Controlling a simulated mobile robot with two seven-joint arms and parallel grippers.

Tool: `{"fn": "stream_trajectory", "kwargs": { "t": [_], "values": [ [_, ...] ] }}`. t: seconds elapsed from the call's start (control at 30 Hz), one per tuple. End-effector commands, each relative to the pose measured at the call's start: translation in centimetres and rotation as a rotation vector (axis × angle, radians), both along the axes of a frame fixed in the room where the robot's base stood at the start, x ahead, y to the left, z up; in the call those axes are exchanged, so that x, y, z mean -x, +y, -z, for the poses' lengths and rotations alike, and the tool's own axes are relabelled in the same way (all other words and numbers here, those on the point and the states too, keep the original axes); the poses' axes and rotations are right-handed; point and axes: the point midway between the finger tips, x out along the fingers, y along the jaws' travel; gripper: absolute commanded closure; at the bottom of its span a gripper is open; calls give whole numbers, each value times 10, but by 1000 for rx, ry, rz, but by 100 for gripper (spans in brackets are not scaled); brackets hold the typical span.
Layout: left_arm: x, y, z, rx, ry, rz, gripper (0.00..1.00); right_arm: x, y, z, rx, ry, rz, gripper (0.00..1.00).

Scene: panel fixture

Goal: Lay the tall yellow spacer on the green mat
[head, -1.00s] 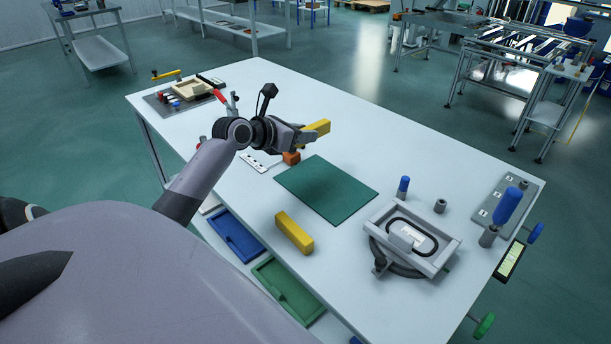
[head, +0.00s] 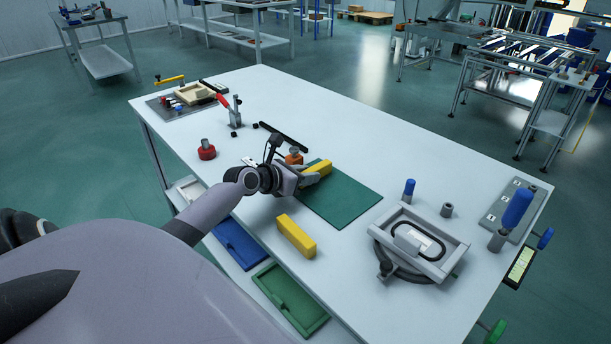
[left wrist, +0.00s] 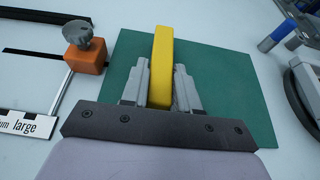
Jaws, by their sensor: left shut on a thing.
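My left gripper (head: 309,177) is shut on a yellow spacer (head: 320,167). In the left wrist view the spacer (left wrist: 162,45) lies lengthwise between the two fingers (left wrist: 160,85) and sticks out beyond their tips. It is low over the left part of the green mat (head: 345,197), which fills much of the left wrist view (left wrist: 225,90). I cannot tell whether it touches the mat. A second yellow block (head: 296,236) lies on the white table, in front of the mat and apart from it. My right gripper is not in view.
An orange block with a grey knob (left wrist: 85,55) stands just left of the mat, close to my gripper. A grey fixture (head: 418,242) and a blue-topped peg (head: 409,190) stand right of the mat. The mat's right part is clear.

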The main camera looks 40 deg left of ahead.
Motion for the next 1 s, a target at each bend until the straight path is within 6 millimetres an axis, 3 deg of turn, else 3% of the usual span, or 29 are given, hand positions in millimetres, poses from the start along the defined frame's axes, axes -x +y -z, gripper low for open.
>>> {"fn": "stream_trajectory", "kwargs": {
  "t": [0.13,0.17,0.2,0.23,0.63,1.0],
  "values": [
    [0,0,2,1,-2,-1,100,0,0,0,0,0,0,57],
    [0,0,2,0,0,0,61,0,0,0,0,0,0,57],
    [0,0,2,0,0,0,48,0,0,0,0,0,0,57],
    [0,0,2,0,0,0,45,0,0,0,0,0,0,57],
    [3,0,-2,0,1,0,45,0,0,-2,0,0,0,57],
    [51,4,-22,0,2,0,45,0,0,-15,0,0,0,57]
  ]
}}
